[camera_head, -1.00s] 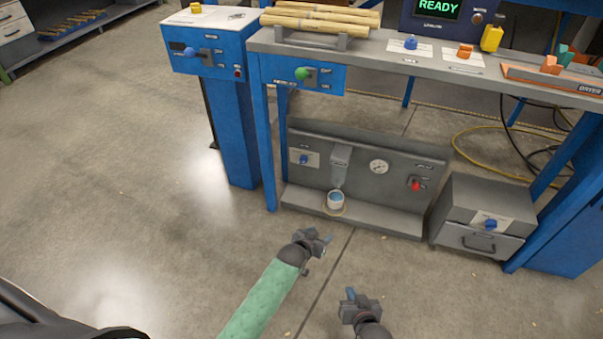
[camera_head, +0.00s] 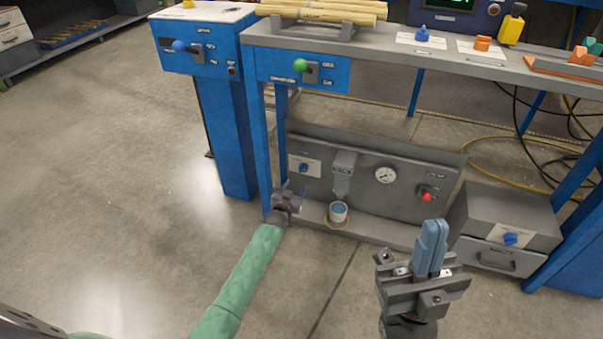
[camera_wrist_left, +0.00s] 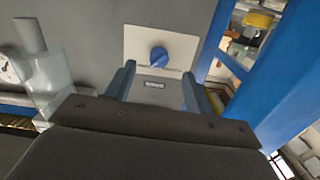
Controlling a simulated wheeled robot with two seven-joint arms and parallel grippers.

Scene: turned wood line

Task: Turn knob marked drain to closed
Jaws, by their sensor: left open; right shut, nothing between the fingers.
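A blue knob (camera_head: 303,168) sits on a white plate at the left of the low grey panel (camera_head: 400,160). In the left wrist view the blue knob (camera_wrist_left: 159,56) is straight ahead on its plate, with a small label (camera_wrist_left: 154,85) below it, too small to read surely. My left gripper (camera_head: 293,190) is open just in front of and below this knob; its two fingers (camera_wrist_left: 157,82) point at the plate, not touching the knob. My right gripper (camera_head: 433,238) is shut and empty in front of the panel's right part.
A grey drawer box (camera_head: 505,225) stands at right. A blue table leg (camera_head: 259,150) is close left of my left gripper.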

